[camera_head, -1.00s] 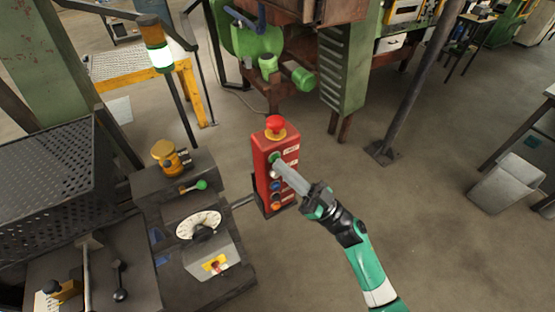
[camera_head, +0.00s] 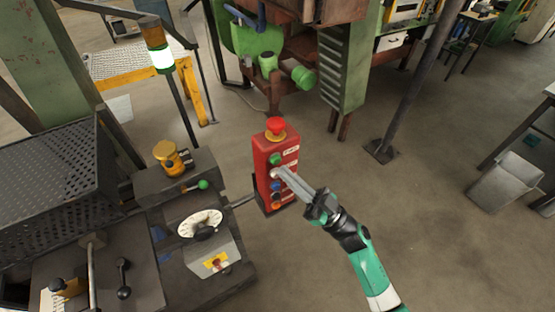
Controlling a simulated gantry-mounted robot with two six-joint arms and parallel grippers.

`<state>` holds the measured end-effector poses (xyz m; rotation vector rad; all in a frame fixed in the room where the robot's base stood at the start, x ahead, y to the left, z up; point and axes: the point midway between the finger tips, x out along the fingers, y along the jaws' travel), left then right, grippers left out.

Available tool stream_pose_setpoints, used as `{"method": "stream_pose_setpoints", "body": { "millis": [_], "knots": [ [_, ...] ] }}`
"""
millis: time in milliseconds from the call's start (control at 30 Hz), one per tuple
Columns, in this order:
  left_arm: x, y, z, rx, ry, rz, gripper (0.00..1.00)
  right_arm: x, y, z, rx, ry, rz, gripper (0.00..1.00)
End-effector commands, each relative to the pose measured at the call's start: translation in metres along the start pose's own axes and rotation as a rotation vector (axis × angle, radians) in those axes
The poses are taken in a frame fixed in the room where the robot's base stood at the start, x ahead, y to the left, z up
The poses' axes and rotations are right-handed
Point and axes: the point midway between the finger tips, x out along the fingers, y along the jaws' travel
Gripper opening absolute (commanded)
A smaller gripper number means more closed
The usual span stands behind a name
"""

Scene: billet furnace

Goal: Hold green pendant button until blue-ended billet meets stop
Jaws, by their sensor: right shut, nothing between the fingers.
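The red pendant (camera_head: 263,165) stands upright near the middle of the head view, with a red mushroom button (camera_head: 276,126) on top. Its green button (camera_head: 275,159) shows uncovered near the top of the front face. A white button, a blue button and an orange button sit below it. My right gripper (camera_head: 280,174) is shut and empty, its fingertips at the white button just below the green one. I cannot tell whether they touch it. My left gripper is not in view. No blue-ended billet or stop can be made out.
A machine with a dial (camera_head: 200,223) and a green-knobbed lever (camera_head: 202,184) stands left of the pendant. A perforated dark guard (camera_head: 50,180) is at the far left. A stack light (camera_head: 161,57) glows green-white. Open floor lies right of the pendant.

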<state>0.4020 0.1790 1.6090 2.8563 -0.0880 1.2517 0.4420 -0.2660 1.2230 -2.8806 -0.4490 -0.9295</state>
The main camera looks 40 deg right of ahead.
Motion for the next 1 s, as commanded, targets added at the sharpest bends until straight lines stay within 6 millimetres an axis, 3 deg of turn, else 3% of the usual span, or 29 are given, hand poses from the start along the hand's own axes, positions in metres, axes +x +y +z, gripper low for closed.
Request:
{"method": "stream_pose_setpoints", "body": {
  "millis": [500,1000],
  "knots": [
    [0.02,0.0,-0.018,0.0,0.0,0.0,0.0,-0.031,-0.023,-0.025,0.0,0.0,0.001,0.0],
    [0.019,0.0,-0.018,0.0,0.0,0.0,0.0,-0.033,-0.024,-0.025,0.0,0.0,0.0,0.0]
  ]
}}
